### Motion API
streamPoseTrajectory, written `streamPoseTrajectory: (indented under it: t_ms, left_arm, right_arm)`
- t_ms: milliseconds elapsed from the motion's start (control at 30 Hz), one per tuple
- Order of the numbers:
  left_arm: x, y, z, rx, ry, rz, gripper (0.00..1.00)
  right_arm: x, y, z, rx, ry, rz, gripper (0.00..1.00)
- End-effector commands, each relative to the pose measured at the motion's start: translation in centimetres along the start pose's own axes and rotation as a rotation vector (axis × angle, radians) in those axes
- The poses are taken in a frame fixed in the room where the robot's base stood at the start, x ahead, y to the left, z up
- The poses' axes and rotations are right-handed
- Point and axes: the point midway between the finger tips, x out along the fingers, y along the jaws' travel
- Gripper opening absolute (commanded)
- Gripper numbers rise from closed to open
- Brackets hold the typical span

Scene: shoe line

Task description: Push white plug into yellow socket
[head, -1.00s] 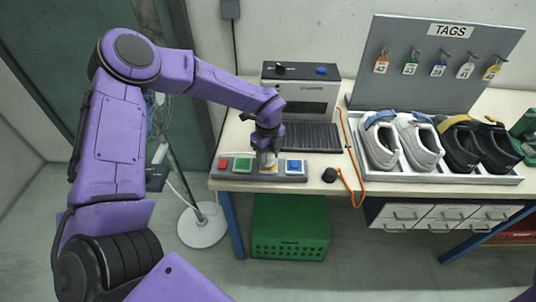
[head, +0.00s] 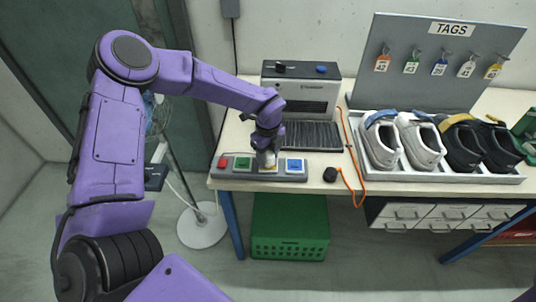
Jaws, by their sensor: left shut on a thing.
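A grey socket strip (head: 228,174) lies along the front edge of the table and carries red, green, yellow and blue sockets in a row. The yellow socket (head: 268,170) is mostly hidden beneath my left gripper. My left gripper (head: 266,155) points down over it, shut on the white plug (head: 265,161), which shows only as a small pale patch between the fingers. The plug is at or just above the yellow socket; I cannot tell how deep it sits. My right gripper is not in view.
The blue socket (head: 294,166) is right of the gripper, the green socket (head: 243,164) left of it. A grey machine (head: 305,95) stands behind. A shoe tray (head: 440,177) stands at the right.

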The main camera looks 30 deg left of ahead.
Motion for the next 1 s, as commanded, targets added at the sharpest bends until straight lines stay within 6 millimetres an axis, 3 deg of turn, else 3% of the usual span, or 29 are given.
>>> streamPoseTrajectory:
  t_ms: [733, 767, 833, 1000]
  left_arm:
    - [0.81, -0.01, 0.00, 0.000, 0.000, 0.000, 0.00]
    - [0.81, -0.01, 0.00, 0.000, 0.000, 0.000, 0.53]
    - [0.81, -0.01, 0.00, 0.000, 0.000, 0.000, 0.76]
    - [0.81, 0.00, 0.00, 0.000, 0.000, 0.000, 0.77]
  right_arm:
    - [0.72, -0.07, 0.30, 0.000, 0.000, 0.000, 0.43]
    - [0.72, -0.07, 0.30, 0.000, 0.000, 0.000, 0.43]
    - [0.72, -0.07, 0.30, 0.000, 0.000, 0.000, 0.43]
    - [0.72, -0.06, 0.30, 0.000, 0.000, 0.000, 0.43]
